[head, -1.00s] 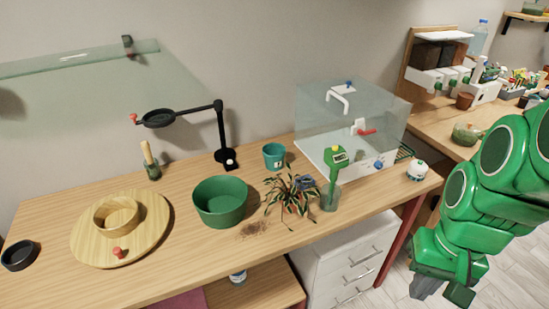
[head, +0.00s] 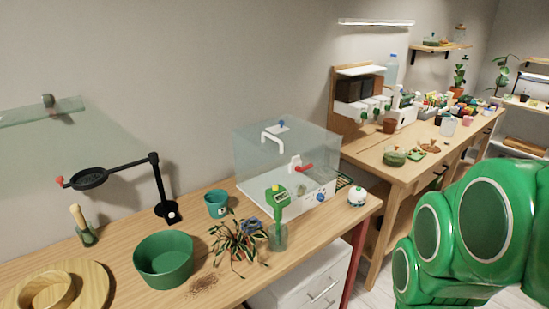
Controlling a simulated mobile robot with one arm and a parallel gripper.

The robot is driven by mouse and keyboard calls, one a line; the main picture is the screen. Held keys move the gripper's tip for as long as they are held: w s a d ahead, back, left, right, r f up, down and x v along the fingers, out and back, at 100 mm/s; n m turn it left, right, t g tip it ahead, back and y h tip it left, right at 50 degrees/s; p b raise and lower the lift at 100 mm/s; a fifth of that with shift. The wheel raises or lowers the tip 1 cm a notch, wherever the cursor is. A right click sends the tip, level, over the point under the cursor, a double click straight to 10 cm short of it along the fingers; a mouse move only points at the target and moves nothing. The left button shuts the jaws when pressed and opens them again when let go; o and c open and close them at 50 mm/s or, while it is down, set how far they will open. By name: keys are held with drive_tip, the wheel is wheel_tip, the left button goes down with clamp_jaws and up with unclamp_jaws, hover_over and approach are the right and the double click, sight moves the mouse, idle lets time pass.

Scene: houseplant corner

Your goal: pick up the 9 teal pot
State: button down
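A small teal pot (head: 216,204) stands upright on the wooden table, behind the spiky plant and beside the black lamp-like stand. A small pale label shows on its front, too small to read. My green arm fills the lower right of the head view, to the right of the table and far from the pot. My gripper is outside the picture, so its state is hidden. Nothing is touching the teal pot.

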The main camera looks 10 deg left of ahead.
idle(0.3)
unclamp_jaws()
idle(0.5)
